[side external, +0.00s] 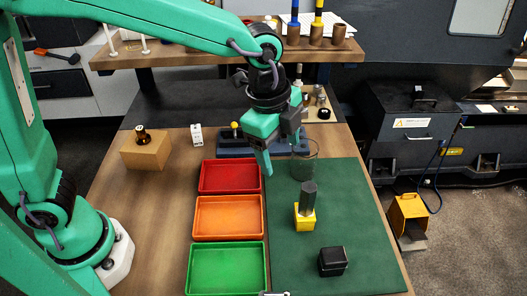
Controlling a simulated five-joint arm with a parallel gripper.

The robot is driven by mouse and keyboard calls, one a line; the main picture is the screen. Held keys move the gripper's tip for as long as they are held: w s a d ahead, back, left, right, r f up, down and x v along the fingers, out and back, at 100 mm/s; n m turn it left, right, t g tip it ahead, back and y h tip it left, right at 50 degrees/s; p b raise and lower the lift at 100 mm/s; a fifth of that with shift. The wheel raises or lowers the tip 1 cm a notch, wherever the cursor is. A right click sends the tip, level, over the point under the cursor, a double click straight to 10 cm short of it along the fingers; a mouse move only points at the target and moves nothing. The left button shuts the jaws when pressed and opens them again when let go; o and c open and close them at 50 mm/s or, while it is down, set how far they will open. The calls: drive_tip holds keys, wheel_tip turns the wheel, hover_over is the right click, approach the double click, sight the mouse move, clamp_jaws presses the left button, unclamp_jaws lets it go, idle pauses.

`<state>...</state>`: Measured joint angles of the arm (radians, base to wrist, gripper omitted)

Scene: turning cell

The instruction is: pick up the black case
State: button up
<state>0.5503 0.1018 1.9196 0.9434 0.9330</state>
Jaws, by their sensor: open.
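The black case (332,261) is a small dark box resting on the green mat (365,215), near its front edge. My gripper (278,155) hangs above the far left part of the mat, close to the red tray. It is well behind and to the left of the black case, and apart from it. Its jaws are open, and I see nothing between them.
A yellow block with a grey piece on top (305,213) stands behind the black case. A clear glass (304,160) stands beside my gripper. Red (230,177), orange (227,217) and green (226,269) trays line the mat's left side. The mat's right side is clear.

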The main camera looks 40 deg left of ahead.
drive_tip(key=d+f+m+g, duration=0.1)
drive_tip(key=d+f+m, duration=0.45)
drive_tip(key=d, duration=0.35)
drive_tip(key=m+y, duration=0.1)
drive_tip(key=m, duration=0.3)
hover_over(335, 255)
drive_tip(key=shift+g, duration=0.4)
drive_tip(key=f, duration=0.6)
drive_tip(key=shift+s+f, duration=0.15)
drive_tip(key=shift+s, duration=0.1)
drive_tip(key=shift+a+f, duration=0.1)
drive_tip(key=shift+f, duration=1.2)
drive_tip(key=shift+w+f, duration=0.15)
drive_tip(key=shift+f, duration=1.15)
drive_tip(key=shift+w+f, duration=0.1)
drive_tip(key=shift+f, duration=1.2)
drive_tip(key=c, duration=1.2)
drive_tip(key=shift+o, duration=0.2)
